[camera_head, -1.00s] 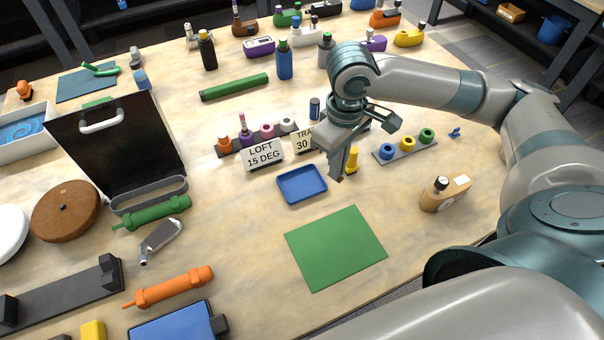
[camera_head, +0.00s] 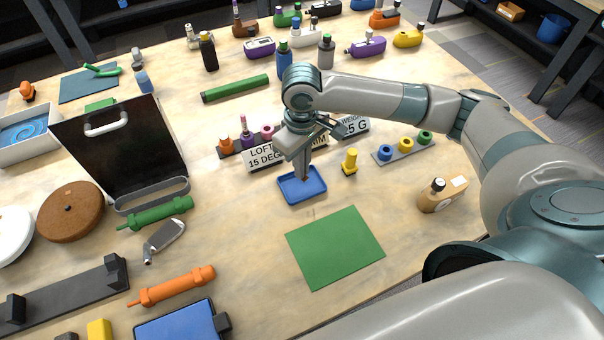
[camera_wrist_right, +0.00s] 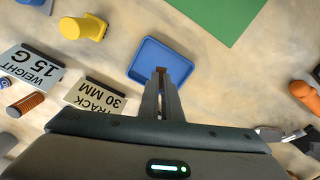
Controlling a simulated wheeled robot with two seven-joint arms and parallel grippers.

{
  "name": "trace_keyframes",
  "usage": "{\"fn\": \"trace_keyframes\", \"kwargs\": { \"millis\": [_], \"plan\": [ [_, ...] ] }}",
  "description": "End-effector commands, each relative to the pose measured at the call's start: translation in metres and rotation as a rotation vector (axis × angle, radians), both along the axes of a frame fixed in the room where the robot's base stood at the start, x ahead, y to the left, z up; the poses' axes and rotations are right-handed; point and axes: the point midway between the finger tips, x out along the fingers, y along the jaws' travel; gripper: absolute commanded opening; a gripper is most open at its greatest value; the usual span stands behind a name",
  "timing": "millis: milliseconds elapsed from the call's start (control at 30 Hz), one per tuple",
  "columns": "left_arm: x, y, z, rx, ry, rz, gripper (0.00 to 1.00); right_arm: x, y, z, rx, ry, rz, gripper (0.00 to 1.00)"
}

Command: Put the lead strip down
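My right gripper (camera_head: 303,172) points down over the small blue tray (camera_head: 288,190) in the head view. In the right wrist view its fingers (camera_wrist_right: 161,76) are close together, with a small brown piece (camera_wrist_right: 160,70) between the tips, which looks like the lead strip. The tips overlap the near part of the blue tray (camera_wrist_right: 146,56) in that view. Whether the strip touches the tray floor I cannot tell. My left gripper is not in view.
A yellow piece (camera_head: 349,162) stands right of the tray, and a green mat (camera_head: 335,247) lies in front. Label signs (camera_head: 263,156) and a rack of rings stand behind. A tan bottle (camera_head: 440,195) is at the right. Bare table lies left of the mat.

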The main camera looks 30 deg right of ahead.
Motion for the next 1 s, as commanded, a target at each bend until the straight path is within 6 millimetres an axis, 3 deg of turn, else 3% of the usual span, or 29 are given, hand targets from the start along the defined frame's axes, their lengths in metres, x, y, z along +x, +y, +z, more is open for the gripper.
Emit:
{"fn": "trace_keyframes", "kwargs": {
  "millis": [333, 767, 800, 833, 1000],
  "plan": [
    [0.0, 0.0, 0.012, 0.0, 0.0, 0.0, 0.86, -0.001, -0.001, -0.035, -0.001, 0.002, 0.0, 0.0],
    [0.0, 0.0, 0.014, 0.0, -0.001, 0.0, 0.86, -0.001, 0.0, -0.04, -0.001, 0.001, 0.0, 0.0],
    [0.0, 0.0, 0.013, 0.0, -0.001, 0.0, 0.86, 0.0, 0.0, -0.04, -0.001, 0.0, 0.0, 0.14],
    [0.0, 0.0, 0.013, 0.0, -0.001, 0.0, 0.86, 0.0, 0.0, -0.04, -0.001, 0.0, 0.0, 0.21],
    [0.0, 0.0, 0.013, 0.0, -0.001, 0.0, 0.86, 0.0, 0.0, -0.04, -0.001, 0.0, 0.0, 0.23]
  ]
}}
